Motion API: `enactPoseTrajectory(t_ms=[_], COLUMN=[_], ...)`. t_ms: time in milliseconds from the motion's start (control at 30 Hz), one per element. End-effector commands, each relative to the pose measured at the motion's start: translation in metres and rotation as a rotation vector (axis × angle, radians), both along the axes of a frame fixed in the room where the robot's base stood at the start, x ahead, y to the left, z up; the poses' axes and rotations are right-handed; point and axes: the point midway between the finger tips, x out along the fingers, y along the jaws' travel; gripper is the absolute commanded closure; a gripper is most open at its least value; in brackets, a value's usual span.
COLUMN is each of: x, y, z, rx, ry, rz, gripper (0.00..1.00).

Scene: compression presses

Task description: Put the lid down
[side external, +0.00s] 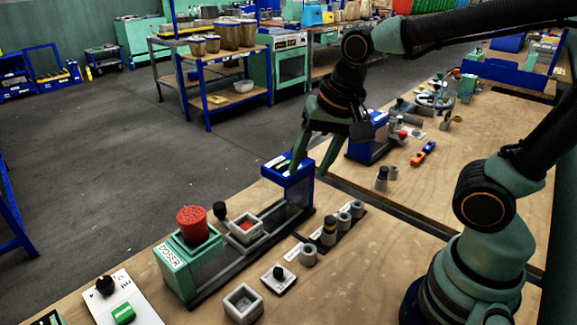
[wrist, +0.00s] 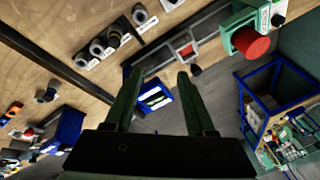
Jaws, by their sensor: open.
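My gripper (side external: 311,172) is open, fingers pointing down, at the blue press head (side external: 288,178). Nothing shows between its fingers. In the wrist view the open fingertips (wrist: 158,74) frame the blue press head (wrist: 155,97). A grey tray (side external: 240,230) with red material inside sits on the press's rail, left of the head. It also shows in the wrist view (wrist: 187,48). A black knob (side external: 219,210) stands up beside the tray. I cannot tell for certain which part is the lid. The green doser (side external: 178,268) with a red cylinder (side external: 193,222) stands at the rail's left end.
An open grey square box (side external: 243,302) and a small plate with a black knob (side external: 279,277) lie in front of the press. Several grey cylinders stand in a dark rack (side external: 338,228). A second blue press (side external: 366,138) stands behind my gripper. Bare tabletop (side external: 370,265) lies right of the rack.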

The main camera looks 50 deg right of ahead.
Motion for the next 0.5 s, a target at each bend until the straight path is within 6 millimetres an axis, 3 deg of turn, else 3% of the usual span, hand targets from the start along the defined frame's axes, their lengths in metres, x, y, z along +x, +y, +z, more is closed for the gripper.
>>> enactPoseTrajectory(t_ms=[233,500], x=[-0.011,-0.017], y=[-0.031,-0.042], z=[0.021,0.027], rx=[-0.195,-0.297], ry=[-0.14,-0.182], rz=[0.41,0.585], gripper=[0.44,0.44])
